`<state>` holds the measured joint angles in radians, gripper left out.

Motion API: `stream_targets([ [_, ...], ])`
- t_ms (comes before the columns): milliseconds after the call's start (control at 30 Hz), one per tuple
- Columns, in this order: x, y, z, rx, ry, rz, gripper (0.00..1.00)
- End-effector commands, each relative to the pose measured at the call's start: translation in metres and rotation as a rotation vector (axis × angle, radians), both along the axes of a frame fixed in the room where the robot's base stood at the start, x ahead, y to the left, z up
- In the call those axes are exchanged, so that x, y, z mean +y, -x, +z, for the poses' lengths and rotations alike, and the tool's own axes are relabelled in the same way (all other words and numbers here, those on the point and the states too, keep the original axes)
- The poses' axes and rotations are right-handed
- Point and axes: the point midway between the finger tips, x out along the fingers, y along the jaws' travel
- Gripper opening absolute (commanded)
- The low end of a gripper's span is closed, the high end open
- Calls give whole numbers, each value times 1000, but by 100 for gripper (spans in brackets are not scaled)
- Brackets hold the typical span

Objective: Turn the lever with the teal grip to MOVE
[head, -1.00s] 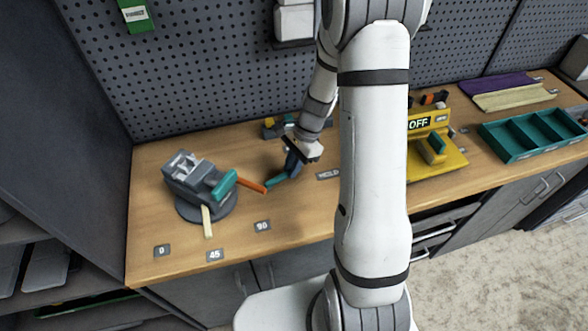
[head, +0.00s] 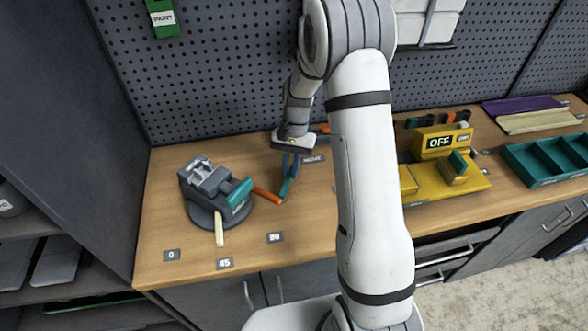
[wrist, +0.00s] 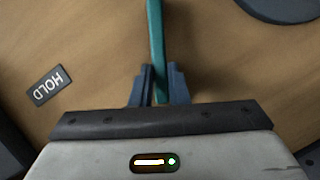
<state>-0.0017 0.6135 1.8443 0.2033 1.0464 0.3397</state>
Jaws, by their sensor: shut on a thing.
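My gripper (head: 289,171) is low over the bench, left of my arm in the head view. In the wrist view its two blue-grey fingers (wrist: 158,85) are shut on the teal grip (wrist: 156,35), a long narrow bar running out to the top edge. In the head view the teal grip (head: 284,189) shows below the fingers and slants toward the bench front. The lever's pivot is hidden. A HOLD label (wrist: 48,86) lies left of the fingers in the wrist view. In the head view, a label (head: 314,159) right of the gripper is too small to read surely.
A grey vise (head: 207,180) on a round base stands left, with a teal block and an orange bar (head: 267,195) close to the teal grip. Labels 0, 45 and 90 (head: 274,238) lie before it. A yellow unit reading OFF (head: 438,142) stands right. The front bench between is clear.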

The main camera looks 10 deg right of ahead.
Motion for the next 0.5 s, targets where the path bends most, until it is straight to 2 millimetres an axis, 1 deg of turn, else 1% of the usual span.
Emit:
stream_targets([
  [200,4,-3,1,-3,0,45,0],
  [500,4,-3,1,-5,0,55,0],
])
